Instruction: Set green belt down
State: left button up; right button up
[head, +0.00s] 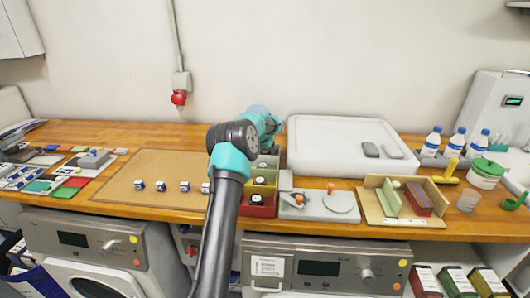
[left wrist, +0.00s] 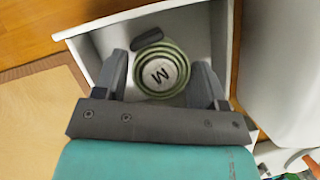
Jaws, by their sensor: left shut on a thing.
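The green belt (left wrist: 160,73) is a round coil with a pale centre marked M. In the left wrist view it sits between the two fingers of my left gripper (left wrist: 162,80), which is shut on it. Below it is a white-walled box (left wrist: 222,40) with a grey inside. I cannot tell whether the belt touches the box floor. In the head view my left gripper (head: 270,127) is over the back of the row of bins, its fingertips and the belt hidden by the arm. My right gripper is not in view.
In front are a yellow bin (head: 264,177) and a red bin (head: 257,210) with round items. A tan mat (head: 150,170) with several small blue-white items lies left.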

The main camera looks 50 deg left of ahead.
pick_arm(q)
jog(key=shift+f, duration=0.2)
jog(key=o, duration=1)
jog(key=shift+r, duration=0.15)
jog(key=v, duration=1.2)
